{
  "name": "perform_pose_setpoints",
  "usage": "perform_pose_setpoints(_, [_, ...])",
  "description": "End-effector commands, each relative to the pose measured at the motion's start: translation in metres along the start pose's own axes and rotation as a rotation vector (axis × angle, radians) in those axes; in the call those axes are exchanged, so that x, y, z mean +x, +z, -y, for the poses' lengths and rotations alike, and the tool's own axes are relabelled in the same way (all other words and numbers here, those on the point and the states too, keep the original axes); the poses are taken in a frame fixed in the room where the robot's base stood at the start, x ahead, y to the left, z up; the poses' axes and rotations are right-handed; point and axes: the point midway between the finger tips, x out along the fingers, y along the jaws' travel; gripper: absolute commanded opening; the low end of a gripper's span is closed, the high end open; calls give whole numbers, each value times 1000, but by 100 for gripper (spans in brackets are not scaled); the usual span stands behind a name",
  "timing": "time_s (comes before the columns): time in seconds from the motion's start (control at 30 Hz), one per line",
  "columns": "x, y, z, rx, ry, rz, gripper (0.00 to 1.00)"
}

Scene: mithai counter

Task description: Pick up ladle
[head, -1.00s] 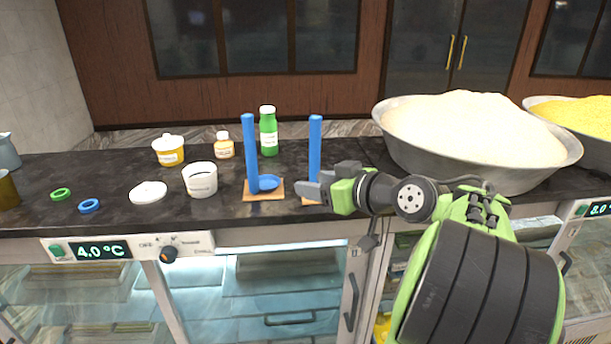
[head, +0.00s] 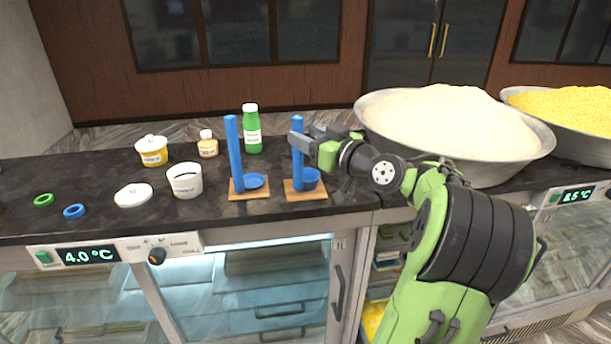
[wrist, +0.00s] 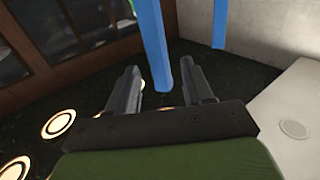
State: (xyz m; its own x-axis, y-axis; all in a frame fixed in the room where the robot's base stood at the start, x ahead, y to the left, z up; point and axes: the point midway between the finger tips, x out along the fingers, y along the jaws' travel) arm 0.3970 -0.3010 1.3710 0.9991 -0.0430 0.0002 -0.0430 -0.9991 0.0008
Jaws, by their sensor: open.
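Two blue ladles stand with their handles upright and bowls low, each on a small wooden board. In the head view, the left ladle (head: 235,150) is clear of my gripper. My gripper (head: 304,137) is open at the upper handle of the right ladle (head: 298,172), and one finger crosses in front of that handle. In the wrist view, a blue handle (wrist: 155,45) appears between the two open fingers (wrist: 160,82), with its end in sight. Contact cannot be told. A second blue handle (wrist: 220,22) shows farther right there.
A large metal bowl (head: 537,147) of pale powder stands close on the right.

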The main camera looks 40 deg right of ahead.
Motion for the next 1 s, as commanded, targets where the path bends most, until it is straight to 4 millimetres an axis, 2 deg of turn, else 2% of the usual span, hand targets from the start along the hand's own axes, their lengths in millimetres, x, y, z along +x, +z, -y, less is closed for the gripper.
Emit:
perform_pose_setpoints(0.1, [24, -4, 1, 2, -5, -2, 51])
perform_pose_setpoints(0.2, [35, -3, 1, 2, -4, -1, 51])
perform_pose_setpoints(0.43, [37, -1, 0, 0, 0, 0, 49])
perform_pose_setpoints(0.77, [36, -1, 0, 1, -1, 1, 0])
perform_pose_setpoints(1.0, [36, -1, 0, 0, -1, 0, 0])
